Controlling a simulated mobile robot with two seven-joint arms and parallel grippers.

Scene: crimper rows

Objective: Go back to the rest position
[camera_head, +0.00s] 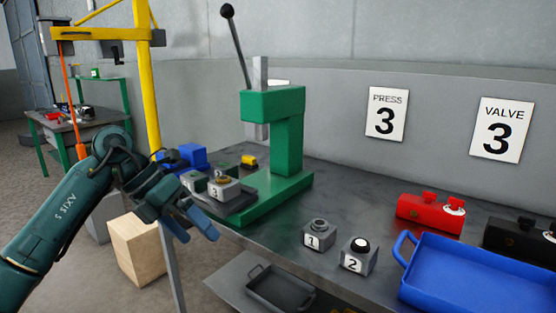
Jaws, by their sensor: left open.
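My left gripper (192,221) is open and empty. It hangs at the left front edge of the workbench, in front of a dark plate at the foot of the green press (287,150). The block marked 3 (224,188) sits on that plate, just right of and behind the gripper, apart from the fingers as far as I can tell. The blocks marked 1 (318,235) and 2 (358,256) stand on the bench to the right. My right gripper is not in view.
The blue tray (470,277) is at the right front. A red box (431,212) and a black box (517,241) stand behind it. A yellow frame (148,95) and a wooden crate (140,248) are near my left arm. A dark tray (280,289) lies on the lower shelf.

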